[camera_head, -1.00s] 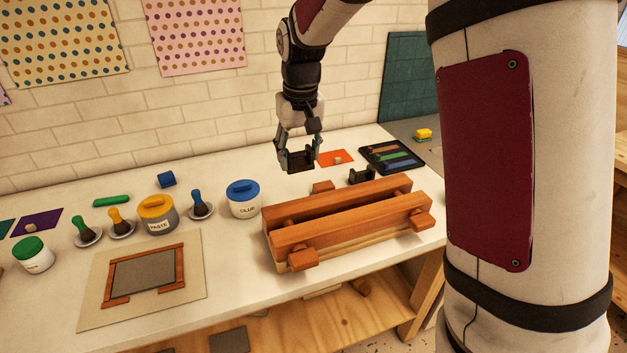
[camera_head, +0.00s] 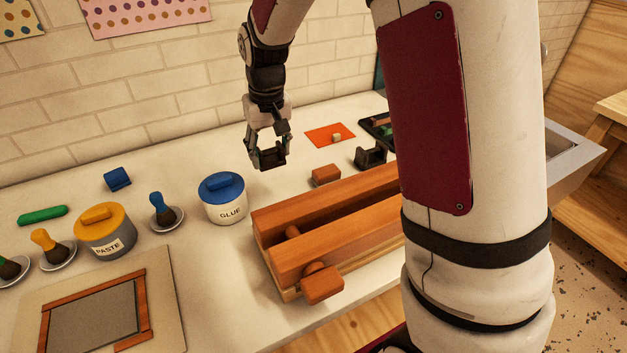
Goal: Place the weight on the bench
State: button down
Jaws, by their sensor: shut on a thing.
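My gripper (camera_head: 269,148) is shut on a dark, U-shaped block, which I take to be the weight (camera_head: 270,160). It holds the block above the rear part of the white bench (camera_head: 190,265), right of the glue pot (camera_head: 222,200) and behind the wooden press. A clear gap under the block is hard to judge, but it looks raised off the surface. A similar dark notched block (camera_head: 370,156) stands on the bench behind the press.
The wooden press (camera_head: 330,245) fills the bench front. A paste pot (camera_head: 105,232), brushes in dishes, a blue block (camera_head: 117,178) and a framed board (camera_head: 95,310) lie left. An orange sheet (camera_head: 328,135) lies at the back. Bare bench shows between glue pot and sheet.

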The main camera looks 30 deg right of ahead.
notch_tip(320, 180, down, 10)
jog(key=shift+p, duration=0.35)
dwell(0.4)
jog(key=c, duration=0.7)
grip_release()
jog(key=shift+f, duration=0.15)
